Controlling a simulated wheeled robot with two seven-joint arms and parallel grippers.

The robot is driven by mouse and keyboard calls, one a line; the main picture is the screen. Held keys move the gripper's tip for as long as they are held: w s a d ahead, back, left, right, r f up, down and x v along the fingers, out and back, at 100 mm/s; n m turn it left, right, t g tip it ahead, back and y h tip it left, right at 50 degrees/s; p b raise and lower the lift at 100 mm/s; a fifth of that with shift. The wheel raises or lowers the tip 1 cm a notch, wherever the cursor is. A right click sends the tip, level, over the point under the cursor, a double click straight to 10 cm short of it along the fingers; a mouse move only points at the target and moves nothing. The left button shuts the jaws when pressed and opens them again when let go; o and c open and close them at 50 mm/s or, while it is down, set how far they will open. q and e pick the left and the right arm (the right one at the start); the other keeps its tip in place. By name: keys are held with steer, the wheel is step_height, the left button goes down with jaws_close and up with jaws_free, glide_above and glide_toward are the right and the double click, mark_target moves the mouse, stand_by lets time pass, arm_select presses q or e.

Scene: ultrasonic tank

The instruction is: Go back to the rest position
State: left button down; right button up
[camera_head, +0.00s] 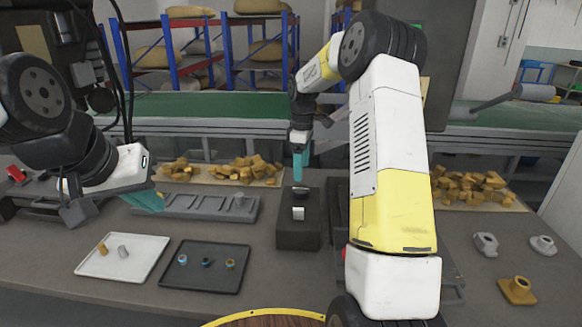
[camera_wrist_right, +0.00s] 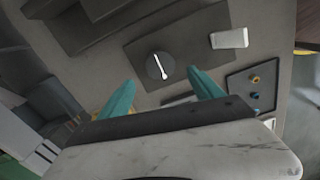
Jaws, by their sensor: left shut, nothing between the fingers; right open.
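My left gripper (camera_head: 150,201) has teal fingers and is shut and empty, above the left end of a grey slotted block on the table. My right gripper (camera_head: 298,163) hangs fingers down above a dark box-shaped station (camera_head: 298,232). In the right wrist view its two teal fingers (camera_wrist_right: 162,90) are apart with nothing held between them. A dark round knob with a white mark (camera_wrist_right: 158,66) sits on the station beyond the fingertips.
A white tray (camera_head: 150,244) holds two small cylinders. A black tray (camera_head: 222,284) holds several small rings. The grey slotted block (camera_head: 180,206) lies behind them. Yellowish chunks (camera_head: 470,185) lie in piles at the back. Grey and yellow fittings (camera_head: 517,290) stand at the right.

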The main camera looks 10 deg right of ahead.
steer(key=s+a+r+m+t, duration=0.3)
steer(key=s+r+m, duration=0.3)
steer(key=s+r, duration=0.95)
steer(key=s+a+m+t+y, duration=0.2)
steer(key=s+m, duration=0.4)
steer(key=s, duration=1.1)
steer(key=shift+s+f+t, duration=0.35)
steer(key=shift+f+t, duration=0.05)
steer(key=shift+t, duration=0.2)
